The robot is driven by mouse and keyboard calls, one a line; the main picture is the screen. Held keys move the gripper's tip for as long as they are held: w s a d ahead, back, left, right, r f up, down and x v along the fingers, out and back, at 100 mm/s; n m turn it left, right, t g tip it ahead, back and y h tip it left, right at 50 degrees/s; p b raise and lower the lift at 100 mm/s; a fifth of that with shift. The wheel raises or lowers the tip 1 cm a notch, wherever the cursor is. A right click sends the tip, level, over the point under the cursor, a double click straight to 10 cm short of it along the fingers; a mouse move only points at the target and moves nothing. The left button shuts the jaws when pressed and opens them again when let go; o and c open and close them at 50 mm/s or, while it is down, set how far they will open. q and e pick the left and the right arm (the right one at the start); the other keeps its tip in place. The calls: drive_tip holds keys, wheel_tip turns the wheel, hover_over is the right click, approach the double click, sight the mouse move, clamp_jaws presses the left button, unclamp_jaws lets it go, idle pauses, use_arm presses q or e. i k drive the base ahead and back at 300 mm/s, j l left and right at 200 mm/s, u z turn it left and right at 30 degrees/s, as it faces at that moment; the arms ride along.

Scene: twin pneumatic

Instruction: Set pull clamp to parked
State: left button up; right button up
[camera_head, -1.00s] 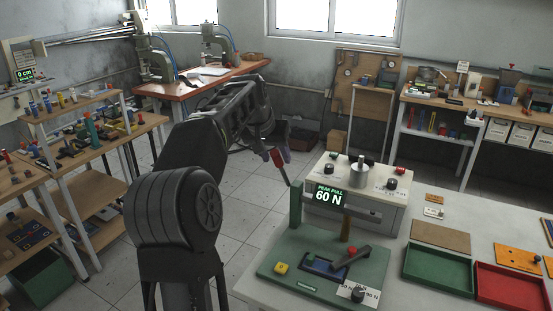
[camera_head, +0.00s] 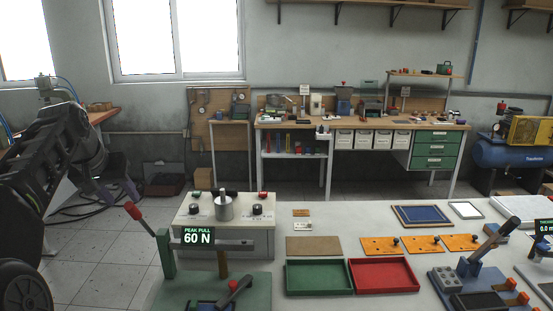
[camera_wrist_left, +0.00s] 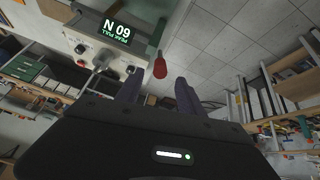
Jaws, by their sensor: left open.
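A pull tester on a green base (camera_head: 258,290) stands at the bench's near left, cut by the lower edge of the head view. A lever with a red grip (camera_head: 133,211) leans up and left from its green post (camera_head: 166,256). A dark lever (camera_head: 236,290) lies low over the base; I cannot tell which lever is the pull clamp. The display (camera_head: 198,236) reads 60 N peak pull. My left gripper (camera_head: 128,192) is open by the red grip. In the left wrist view the red grip (camera_wrist_left: 160,68) shows just beyond the open fingers of my gripper (camera_wrist_left: 157,86). My right gripper is out of view.
A cream control box (camera_head: 225,232) with knobs stands behind the tester. A green tray (camera_head: 320,278) and a red tray (camera_head: 385,276) lie to its right. Another blue-based fixture (camera_head: 475,275) with a lever stands at far right. Floor is open left of the bench.

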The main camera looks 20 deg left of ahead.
sight(221, 305)
drive_tip(key=k+l, duration=0.25)
drive_tip(key=k, duration=0.2)
drive_tip(key=k+l, duration=0.25)
drive_tip(key=k, duration=0.25)
